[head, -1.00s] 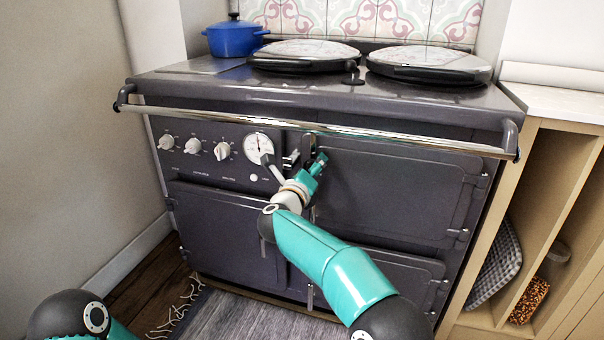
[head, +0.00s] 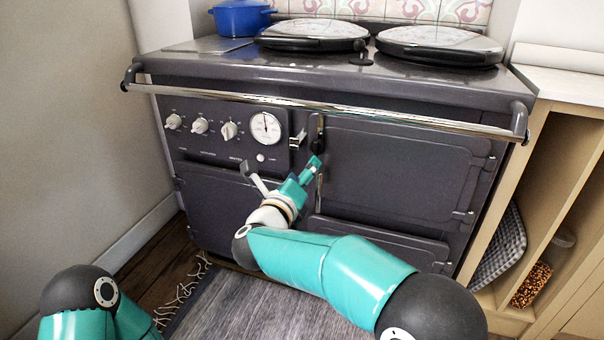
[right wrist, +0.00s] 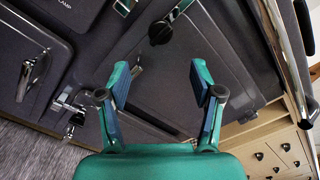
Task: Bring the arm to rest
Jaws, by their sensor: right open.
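My right arm, teal with dark joints, reaches in from the lower right of the head view. Its gripper (head: 282,168) is in front of the dark grey range cooker (head: 225,215), just below the latch (head: 317,140) of the upper right oven door (head: 400,170). The fingers are spread apart with nothing between them. In the right wrist view the gripper (right wrist: 160,90) is also open and empty, apart from the cooker front. The upper right door looks shut. Of my left arm only a link (head: 85,300) shows at the lower left; its gripper is out of view.
A chrome rail (head: 330,108) runs across the cooker front above my gripper. A blue pot (head: 240,18) stands at the back. A wooden cabinet (head: 545,190) with open compartments is at the right, a wall at the left. A grey rug (head: 240,305) lies below.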

